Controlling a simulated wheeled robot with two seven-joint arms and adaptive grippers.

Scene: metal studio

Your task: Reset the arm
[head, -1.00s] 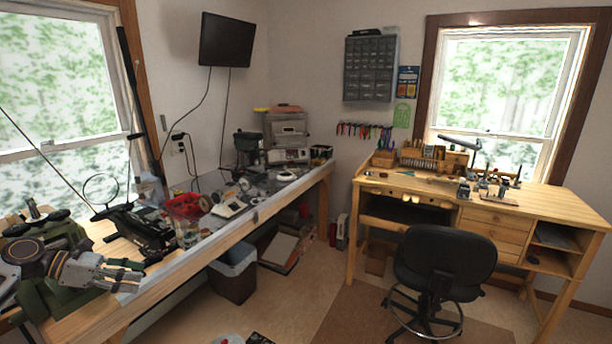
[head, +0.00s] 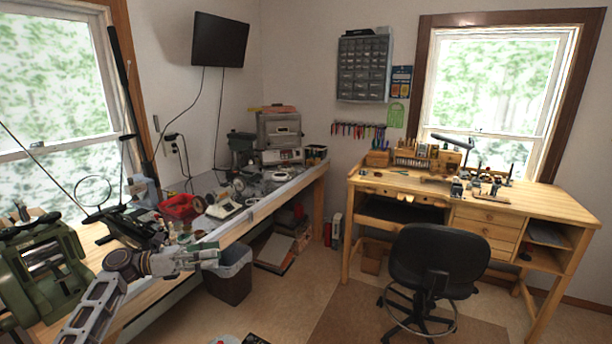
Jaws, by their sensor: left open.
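My left gripper (head: 205,257) shows in the lower left of the head view, at the end of my grey left arm (head: 92,312). Its fingers point right, in front of the long workbench's edge and just left of the dark bin. The gripper is open, and I see nothing between its fingers. My right gripper is not in view.
The long workbench (head: 262,205) carries a green rolling machine (head: 50,272), a red container (head: 180,206) and several tools. A dark bin (head: 230,278) stands below. A black chair (head: 438,262) stands before the wooden desk (head: 500,212). Floor between them is mostly clear.

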